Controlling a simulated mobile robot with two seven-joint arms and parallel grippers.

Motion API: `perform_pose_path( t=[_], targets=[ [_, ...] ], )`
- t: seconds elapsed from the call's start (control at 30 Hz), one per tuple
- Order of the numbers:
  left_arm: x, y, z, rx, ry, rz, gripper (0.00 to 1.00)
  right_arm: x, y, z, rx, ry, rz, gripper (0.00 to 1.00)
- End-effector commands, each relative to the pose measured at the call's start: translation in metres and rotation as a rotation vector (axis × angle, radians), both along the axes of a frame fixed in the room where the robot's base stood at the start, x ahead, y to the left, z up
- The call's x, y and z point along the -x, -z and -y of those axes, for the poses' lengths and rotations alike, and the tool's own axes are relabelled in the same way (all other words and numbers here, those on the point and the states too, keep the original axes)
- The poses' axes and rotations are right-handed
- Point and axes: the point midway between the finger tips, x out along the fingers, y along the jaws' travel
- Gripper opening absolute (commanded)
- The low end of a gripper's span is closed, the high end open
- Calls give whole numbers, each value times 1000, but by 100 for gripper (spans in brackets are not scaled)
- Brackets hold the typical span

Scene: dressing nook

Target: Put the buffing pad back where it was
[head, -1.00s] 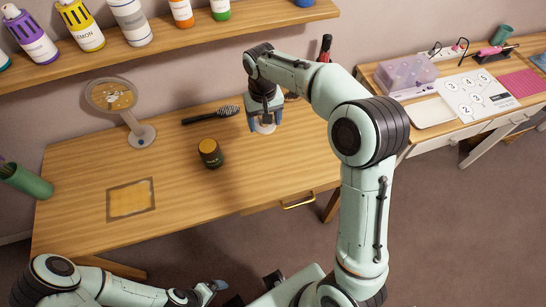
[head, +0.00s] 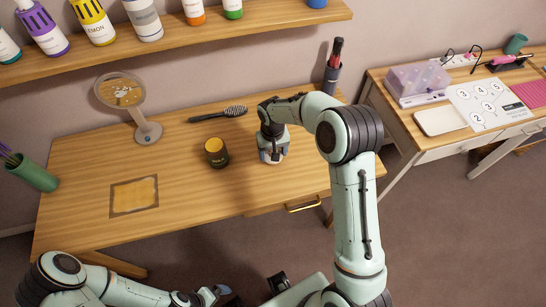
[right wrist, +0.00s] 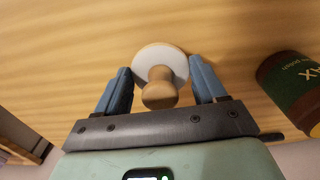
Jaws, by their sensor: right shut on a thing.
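The buffing pad is a pale disc (right wrist: 168,56) with a turned wooden knob, seen from above in the right wrist view. My right gripper (right wrist: 160,88) is shut on it, with the blue fingers on either side of the knob. In the head view the right gripper (head: 271,156) is over the right part of the wooden table and mostly hides the pad. I cannot tell whether the pad touches the tabletop. My left gripper (head: 216,293) is low in front of the table, apart from everything; its jaws are too small to read.
A dark wax jar (head: 217,154) with a yellow top stands just left of the right gripper. A black brush (head: 222,113) lies behind. A round mirror (head: 148,132) and a framed yellowish square (head: 135,197) are further left. The table's front middle is clear.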

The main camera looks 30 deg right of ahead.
Motion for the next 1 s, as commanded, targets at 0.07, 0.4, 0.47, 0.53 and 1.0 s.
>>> perform_pose_path(
  t=[0.07, 0.4, 0.47, 0.53, 1.0],
  targets=[
    [0, 1, 0, 0, 0, 0, 100, 1, 14, 0, 0, 0, -5, 46],
    [1, 1, 0, 0, 0, -1, 100, 0, 35, 0, 0, 0, 0, 46],
    [1, 1, 0, 0, 0, -1, 100, 0, 35, 0, 0, 0, -1, 46],
    [1, 2, 0, -1, 0, -2, 100, 1, 36, 0, 0, 0, -1, 46],
    [1, 2, 0, 0, -1, -1, 100, 0, 36, 0, 0, 0, -1, 96]
  ],
)
